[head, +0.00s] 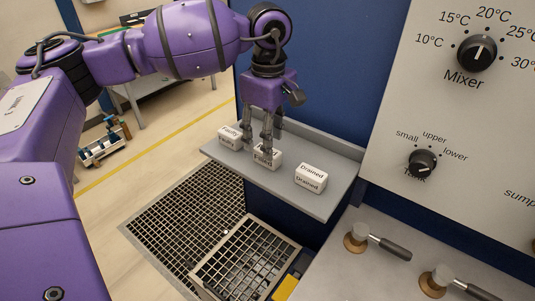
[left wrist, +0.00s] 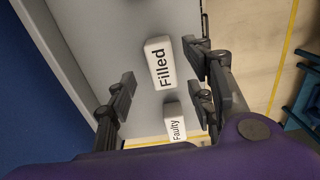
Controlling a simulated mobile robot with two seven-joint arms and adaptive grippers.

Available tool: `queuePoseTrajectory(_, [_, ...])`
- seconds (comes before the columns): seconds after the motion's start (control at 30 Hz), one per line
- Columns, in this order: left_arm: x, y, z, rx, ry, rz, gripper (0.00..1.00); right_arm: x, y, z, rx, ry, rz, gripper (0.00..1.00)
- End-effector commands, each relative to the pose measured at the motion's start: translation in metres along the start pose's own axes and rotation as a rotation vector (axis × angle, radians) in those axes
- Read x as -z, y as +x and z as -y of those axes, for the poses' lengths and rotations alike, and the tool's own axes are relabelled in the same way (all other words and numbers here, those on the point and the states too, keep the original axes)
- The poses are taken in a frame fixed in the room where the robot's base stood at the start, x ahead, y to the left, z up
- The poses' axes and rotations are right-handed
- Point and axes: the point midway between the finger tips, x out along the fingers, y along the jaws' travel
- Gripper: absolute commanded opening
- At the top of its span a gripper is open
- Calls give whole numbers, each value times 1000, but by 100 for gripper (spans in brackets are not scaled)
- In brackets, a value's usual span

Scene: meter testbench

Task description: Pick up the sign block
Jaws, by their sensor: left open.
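Three white sign blocks stand on a grey shelf (head: 335,196) in the head view. The block marked "Faulty" (head: 229,138) is on the left, the "Filled" block (head: 267,158) is in the middle and the "Drained" block (head: 311,178) is on the right. My left gripper (head: 257,146) points down at the "Filled" block, with its fingers partly covering it. In the left wrist view, the open fingers (left wrist: 162,88) stand apart; the "Filled" block (left wrist: 158,62) shows in the gap beyond them, and the "Faulty" block (left wrist: 175,122) is nearer the bottom. Contact cannot be told. My right gripper is not visible.
A blue wall (head: 325,75) rises behind the shelf. A grey panel with a Mixer knob (head: 477,53) and a tank knob (head: 422,162) stands at right. Brass valves with dark handles (head: 387,246) sit below it. Floor grates (head: 243,262) lie below the shelf.

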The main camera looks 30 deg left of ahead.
Motion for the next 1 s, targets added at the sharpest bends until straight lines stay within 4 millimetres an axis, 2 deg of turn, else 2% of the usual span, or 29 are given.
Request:
queuePoseTrajectory(0.1, [0, 15, 6, -1, 0, -1, 48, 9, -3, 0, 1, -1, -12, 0])
queuePoseTrajectory(0.3, [0, 39, 5, -1, -1, 1, 48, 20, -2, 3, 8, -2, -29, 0])
queuePoseTrajectory(0.53, [0, 41, 5, -1, -1, 1, 48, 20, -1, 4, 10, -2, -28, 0])
queuePoseTrajectory(0.9, [0, 40, 5, -1, -1, 1, 1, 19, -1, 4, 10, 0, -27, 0])
queuePoseTrajectory(1.0, [0, 40, 5, -1, -1, 1, 0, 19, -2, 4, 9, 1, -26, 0])
